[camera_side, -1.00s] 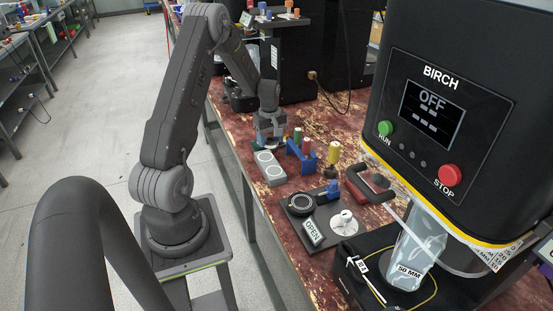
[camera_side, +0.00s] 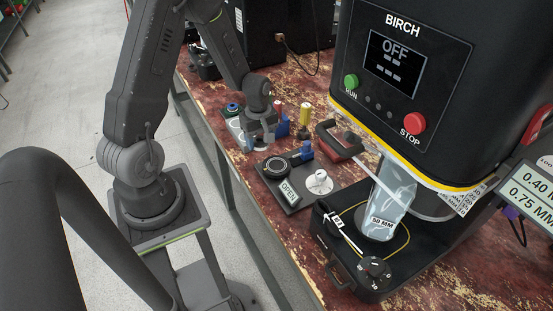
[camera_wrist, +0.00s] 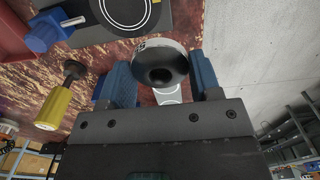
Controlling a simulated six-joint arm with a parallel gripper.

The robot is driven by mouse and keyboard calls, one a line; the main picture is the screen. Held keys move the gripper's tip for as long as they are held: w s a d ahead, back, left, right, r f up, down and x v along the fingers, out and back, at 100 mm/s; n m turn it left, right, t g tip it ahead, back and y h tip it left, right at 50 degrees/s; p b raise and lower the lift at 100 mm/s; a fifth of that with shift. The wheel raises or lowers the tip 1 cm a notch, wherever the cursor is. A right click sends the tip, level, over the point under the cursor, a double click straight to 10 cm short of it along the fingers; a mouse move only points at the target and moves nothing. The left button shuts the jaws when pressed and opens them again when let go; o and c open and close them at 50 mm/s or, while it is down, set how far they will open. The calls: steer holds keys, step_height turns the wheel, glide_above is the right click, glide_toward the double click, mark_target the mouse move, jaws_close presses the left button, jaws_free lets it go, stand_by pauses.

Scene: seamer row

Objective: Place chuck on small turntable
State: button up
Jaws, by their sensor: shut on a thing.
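My gripper (camera_wrist: 161,68) is shut on the chuck (camera_wrist: 162,62), a round piece with a dark hollow centre and a pale rim, between its two blue fingers in the wrist view. In the side view my gripper (camera_side: 262,138) is low over the bench, beside the black base plate; the chuck cannot be made out there. The small turntable (camera_side: 276,167), a black disc with a pale ring, sits on that plate behind the OPEN sign (camera_side: 289,191). It also shows at the top of the wrist view (camera_wrist: 127,12), apart from the chuck.
The BIRCH machine (camera_side: 410,90) fills the right side.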

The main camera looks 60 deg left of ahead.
mark_target(277, 165)
steer(key=w+d+f, duration=0.1)
steer(key=w, duration=0.1)
steer(key=w+d+f, duration=0.1)
steer(key=d+f, duration=0.1)
steer(key=shift+w+d, duration=0.15)
steer(key=shift+w, duration=0.2)
steer(key=shift+f, duration=2)
steer(key=shift+f, duration=0.15)
steer(key=o, duration=1.1)
steer(key=shift+c, duration=0.2)
